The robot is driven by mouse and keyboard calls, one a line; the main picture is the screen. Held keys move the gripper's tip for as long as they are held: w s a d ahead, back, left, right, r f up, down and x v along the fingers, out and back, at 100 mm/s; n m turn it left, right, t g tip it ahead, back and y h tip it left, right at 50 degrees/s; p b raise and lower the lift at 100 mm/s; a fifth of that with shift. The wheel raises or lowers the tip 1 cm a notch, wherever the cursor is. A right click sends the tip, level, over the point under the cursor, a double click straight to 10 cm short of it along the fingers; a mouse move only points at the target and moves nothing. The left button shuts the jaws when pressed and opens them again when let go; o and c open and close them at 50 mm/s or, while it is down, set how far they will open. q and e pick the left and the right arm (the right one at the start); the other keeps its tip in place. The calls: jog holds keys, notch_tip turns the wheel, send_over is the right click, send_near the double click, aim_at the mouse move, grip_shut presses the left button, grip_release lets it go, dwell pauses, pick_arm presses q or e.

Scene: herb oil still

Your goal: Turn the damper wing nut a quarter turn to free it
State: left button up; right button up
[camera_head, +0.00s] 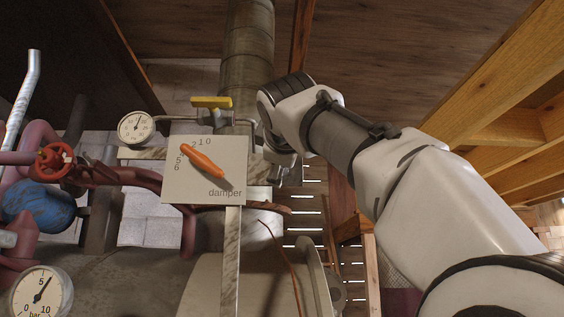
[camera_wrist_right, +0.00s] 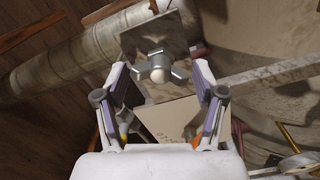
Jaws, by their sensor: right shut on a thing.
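The wing nut (camera_wrist_right: 158,70) shows in the right wrist view as a grey metal nut with two wings and a pale round centre, in front of a square metal plate (camera_wrist_right: 160,35). My left gripper is not in view.
A round stovepipe (camera_head: 247,60) rises behind the plate. A yellow-handled valve (camera_head: 211,102) and a gauge (camera_head: 136,127) are close to the plate. A red handwheel (camera_head: 55,161) and red pipes are at the left. Wooden beams (camera_head: 500,90) stand at the right.

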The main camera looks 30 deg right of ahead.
jog(key=n, duration=0.6)
jog(key=shift+r, duration=0.1)
dwell(0.6)
jog(key=o, duration=1.1)
jog(key=shift+w, duration=0.1)
